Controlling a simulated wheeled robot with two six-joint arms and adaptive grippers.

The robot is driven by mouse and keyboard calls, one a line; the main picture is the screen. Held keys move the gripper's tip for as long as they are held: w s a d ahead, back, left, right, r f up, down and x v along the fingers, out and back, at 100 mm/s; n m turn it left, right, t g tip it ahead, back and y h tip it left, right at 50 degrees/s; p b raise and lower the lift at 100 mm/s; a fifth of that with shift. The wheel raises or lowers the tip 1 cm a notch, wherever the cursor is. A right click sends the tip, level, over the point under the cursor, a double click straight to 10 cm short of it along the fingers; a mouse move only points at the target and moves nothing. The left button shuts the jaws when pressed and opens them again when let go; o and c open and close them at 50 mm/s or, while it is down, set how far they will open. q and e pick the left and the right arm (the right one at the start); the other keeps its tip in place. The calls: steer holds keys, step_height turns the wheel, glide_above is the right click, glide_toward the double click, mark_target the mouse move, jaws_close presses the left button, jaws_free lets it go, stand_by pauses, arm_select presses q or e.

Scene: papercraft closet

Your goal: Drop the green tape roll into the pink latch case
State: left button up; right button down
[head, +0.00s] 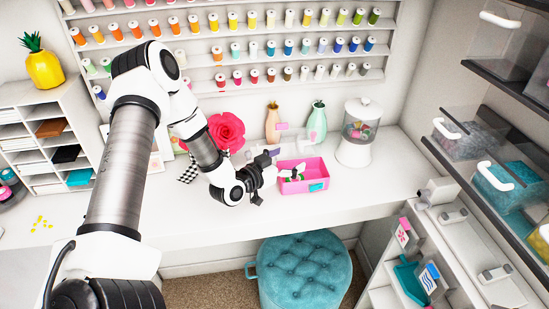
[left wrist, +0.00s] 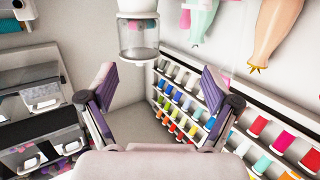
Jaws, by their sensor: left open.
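The pink latch case (head: 290,186) stands open on the white desk, with a teal latch (head: 319,187) on its front. Small dark, green and reddish items (head: 295,174) show inside it; I cannot tell whether the green tape roll is among them. No green tape roll can be clearly made out elsewhere. My left gripper (head: 268,174) is just left of the case, pointing right. In the left wrist view my left gripper (left wrist: 158,86) has its purple-grey fingers spread apart, with nothing between them. My right gripper is not in view.
A glass-topped dispenser (head: 359,145) stands right of the case. An orange vase (head: 272,125) and a mint vase (head: 317,124) stand behind it. A red paper flower (head: 226,133) is at the back left. A teal stool (head: 305,270) sits below. The desk's front strip is clear.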

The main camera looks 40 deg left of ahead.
arm_select(q)
steer(key=v, duration=0.9)
steer(key=shift+s, duration=0.2)
steer(key=shift+f, duration=0.1)
